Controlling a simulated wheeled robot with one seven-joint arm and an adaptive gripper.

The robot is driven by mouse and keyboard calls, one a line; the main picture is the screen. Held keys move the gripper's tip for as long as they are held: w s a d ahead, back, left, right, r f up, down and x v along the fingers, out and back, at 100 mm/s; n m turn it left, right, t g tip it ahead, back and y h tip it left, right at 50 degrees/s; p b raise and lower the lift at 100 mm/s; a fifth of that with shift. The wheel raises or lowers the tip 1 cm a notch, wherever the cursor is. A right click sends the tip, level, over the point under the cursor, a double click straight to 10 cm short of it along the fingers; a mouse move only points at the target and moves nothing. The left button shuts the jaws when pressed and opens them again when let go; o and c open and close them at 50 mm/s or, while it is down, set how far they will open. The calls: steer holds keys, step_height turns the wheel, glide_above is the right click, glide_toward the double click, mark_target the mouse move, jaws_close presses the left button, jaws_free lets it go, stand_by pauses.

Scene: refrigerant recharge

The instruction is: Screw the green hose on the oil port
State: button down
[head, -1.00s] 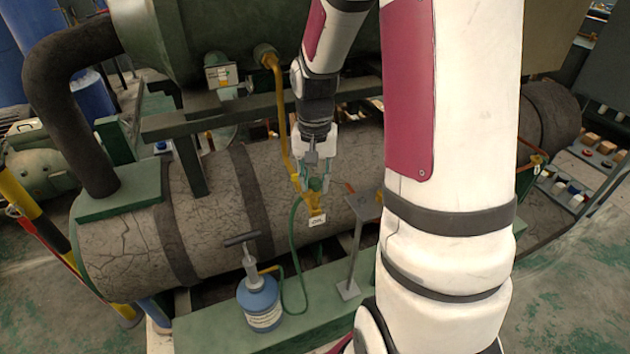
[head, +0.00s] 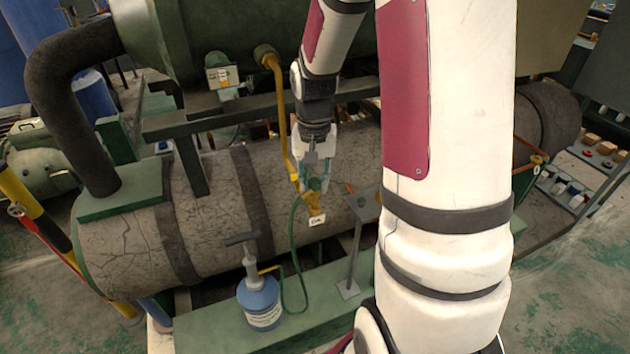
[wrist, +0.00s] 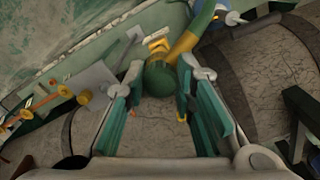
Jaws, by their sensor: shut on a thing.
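The green hose (head: 293,245) loops up from a blue hand pump (head: 260,300) to the yellow oil port (head: 314,201), which has a white "OIL" tag (head: 317,220). My gripper (head: 314,184) is at the port, at the hose's upper end. In the wrist view my gripper (wrist: 162,95) has its teal fingers on both sides of a round green hose fitting (wrist: 158,80). Yellow port parts show just beyond it. The fingers hide much of the joint in the head view, so I cannot tell how far the fitting is threaded on.
A yellow pipe (head: 277,95) runs down close to the left of my gripper. A metal stand (head: 352,250) with a small plate is just right of the port. The cracked grey tank (head: 215,215) lies behind. A green ledge (head: 210,333) carries the pump.

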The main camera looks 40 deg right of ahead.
steer(key=shift+f+b, duration=0.35)
steer(key=shift+f, duration=0.7)
stand_by(0.6)
steer(key=m, duration=0.3)
steer(key=shift+b, duration=0.4)
steer(key=shift+m, duration=0.3)
steer(key=m, duration=0.3)
steer(key=shift+m, duration=0.3)
